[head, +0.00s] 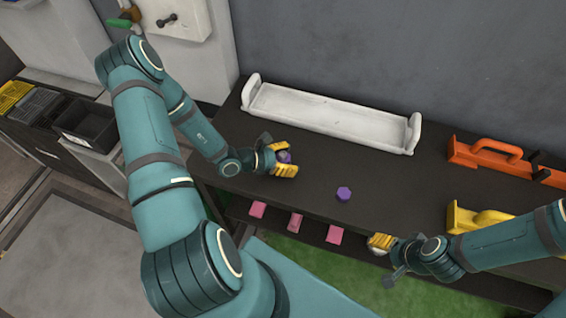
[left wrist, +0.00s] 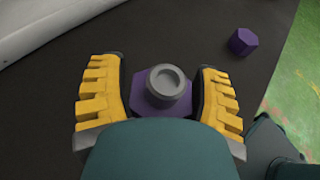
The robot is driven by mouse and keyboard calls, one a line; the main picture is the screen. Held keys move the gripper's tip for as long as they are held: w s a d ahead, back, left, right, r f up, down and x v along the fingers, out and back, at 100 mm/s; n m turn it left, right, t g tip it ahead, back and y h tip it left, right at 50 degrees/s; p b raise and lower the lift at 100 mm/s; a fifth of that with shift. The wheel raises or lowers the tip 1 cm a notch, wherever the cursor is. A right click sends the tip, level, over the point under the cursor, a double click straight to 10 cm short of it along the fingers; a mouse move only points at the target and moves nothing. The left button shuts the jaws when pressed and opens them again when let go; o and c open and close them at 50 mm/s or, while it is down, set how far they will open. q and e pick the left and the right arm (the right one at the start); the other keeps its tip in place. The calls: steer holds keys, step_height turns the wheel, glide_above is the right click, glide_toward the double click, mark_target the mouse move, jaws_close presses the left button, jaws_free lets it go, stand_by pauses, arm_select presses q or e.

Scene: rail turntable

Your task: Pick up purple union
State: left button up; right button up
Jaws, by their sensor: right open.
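A purple six-sided piece with a grey round collar on top (left wrist: 165,88) sits between the yellow fingers of my left gripper (left wrist: 160,95) in the left wrist view. In the head view this piece (head: 284,157) is partly hidden by the fingers of my left gripper (head: 285,162). The fingers flank it closely; I cannot tell whether they press on it or whether it is off the shelf. A second purple six-sided piece (head: 344,194) stands apart on the dark shelf; it also shows in the left wrist view (left wrist: 242,41). My right gripper (head: 381,243) is open at the shelf's front edge.
A white tray with end handles (head: 330,117) lies along the back of the dark shelf (head: 310,200). Orange (head: 495,158) and yellow (head: 480,217) handled tools are at the right. Pink blocks (head: 296,223) sit below the front edge. The middle shelf is mostly clear.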

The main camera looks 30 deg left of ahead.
arm_select(q)
jaws_close()
steer(key=shift+r, duration=0.1)
